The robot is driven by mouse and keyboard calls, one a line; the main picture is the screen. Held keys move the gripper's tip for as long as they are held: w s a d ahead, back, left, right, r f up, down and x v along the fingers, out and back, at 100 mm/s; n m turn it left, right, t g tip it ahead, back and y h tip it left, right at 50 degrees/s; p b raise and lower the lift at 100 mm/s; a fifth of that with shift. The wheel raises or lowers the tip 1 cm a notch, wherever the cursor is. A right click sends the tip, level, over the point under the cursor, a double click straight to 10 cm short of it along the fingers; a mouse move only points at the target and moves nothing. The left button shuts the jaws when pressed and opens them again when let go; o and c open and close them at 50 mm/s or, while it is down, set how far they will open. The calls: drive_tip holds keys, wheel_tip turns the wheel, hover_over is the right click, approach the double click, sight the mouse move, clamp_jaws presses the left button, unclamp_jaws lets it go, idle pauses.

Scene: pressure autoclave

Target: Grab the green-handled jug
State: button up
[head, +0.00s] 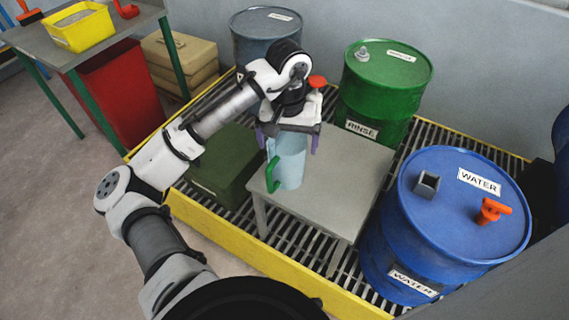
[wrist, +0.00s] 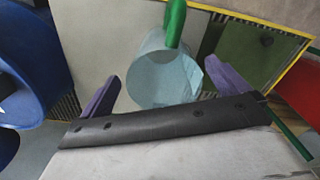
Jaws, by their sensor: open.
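The jug (head: 289,163) is light blue and see-through, with a green handle (head: 272,174) on its left side. It stands upright on a small grey table (head: 335,182). In the wrist view the jug (wrist: 163,78) shows from above, with its green handle (wrist: 175,22) pointing away from my gripper. My gripper (head: 288,140) is over the jug's top, open, with its purple fingers to either side. In the wrist view the gripper (wrist: 168,85) has one finger on each side of the jug, with a gap at least on the left. Whether a finger touches is unclear.
A blue water drum (head: 440,215) stands right of the table, and a green rinse drum (head: 385,85) behind it. A dark green box (head: 222,165) sits close on the left. A yellow-edged grating (head: 245,248) lies beneath. An orange-topped bottle (head: 317,88) is partly hidden behind my gripper.

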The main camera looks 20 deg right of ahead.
sight(283, 166)
drive_tip(key=shift+w+f, duration=0.1)
drive_tip(key=shift+f, duration=1.75)
drive_tip(key=c, duration=1.2)
